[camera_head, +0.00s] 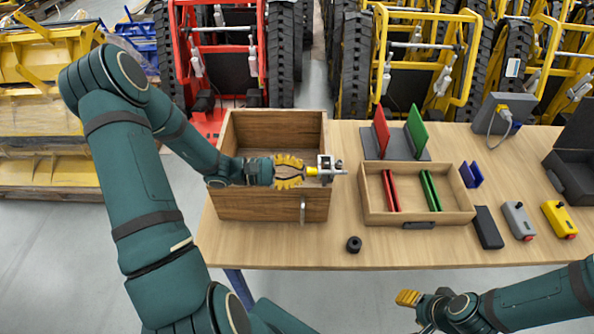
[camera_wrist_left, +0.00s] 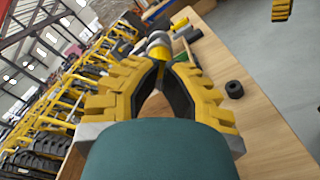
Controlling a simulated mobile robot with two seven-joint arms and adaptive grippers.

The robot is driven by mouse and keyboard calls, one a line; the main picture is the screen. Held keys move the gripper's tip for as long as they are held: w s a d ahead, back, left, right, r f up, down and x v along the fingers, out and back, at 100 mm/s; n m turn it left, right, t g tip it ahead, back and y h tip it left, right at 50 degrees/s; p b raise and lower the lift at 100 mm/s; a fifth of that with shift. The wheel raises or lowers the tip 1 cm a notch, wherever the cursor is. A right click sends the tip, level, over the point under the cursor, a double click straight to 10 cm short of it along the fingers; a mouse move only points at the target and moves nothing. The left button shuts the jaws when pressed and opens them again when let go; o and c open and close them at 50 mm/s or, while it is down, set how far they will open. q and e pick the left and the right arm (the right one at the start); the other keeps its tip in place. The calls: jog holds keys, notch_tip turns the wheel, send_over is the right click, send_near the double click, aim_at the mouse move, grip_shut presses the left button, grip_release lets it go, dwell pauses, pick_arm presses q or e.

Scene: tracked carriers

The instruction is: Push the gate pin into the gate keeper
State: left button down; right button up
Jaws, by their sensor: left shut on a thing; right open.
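My left gripper (camera_head: 303,171) is shut on the gate pin (camera_head: 313,171), which has a yellow part at the fingertips. The gripper reaches across the wooden box from the left. A grey metal block, apparently the gate keeper (camera_head: 325,162), sits at the box's right wall, and a thin grey rod end shows beyond it. I cannot tell how deep the pin sits. In the left wrist view the closed fingers (camera_wrist_left: 165,62) meet at the yellow part, with a grey round piece (camera_wrist_left: 159,48) just beyond. My right gripper (camera_head: 409,298) is open and empty, off the table's front edge.
The wooden box (camera_head: 270,205) stands at the table's left. Right of it lie a black ring (camera_head: 354,244) and a shallow wooden tray (camera_head: 460,215) with red and green plates. Black, grey and yellow devices (camera_head: 558,220) sit farther right. The front-middle tabletop is mostly clear.

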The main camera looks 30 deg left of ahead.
pick_arm(q)
jog(key=shift+w+d, duration=0.25)
jog(key=shift+d, duration=0.2)
dwell(0.6)
jog(key=shift+a, duration=0.15)
jog(key=v, duration=1.4)
jog(key=shift+a, duration=0.2)
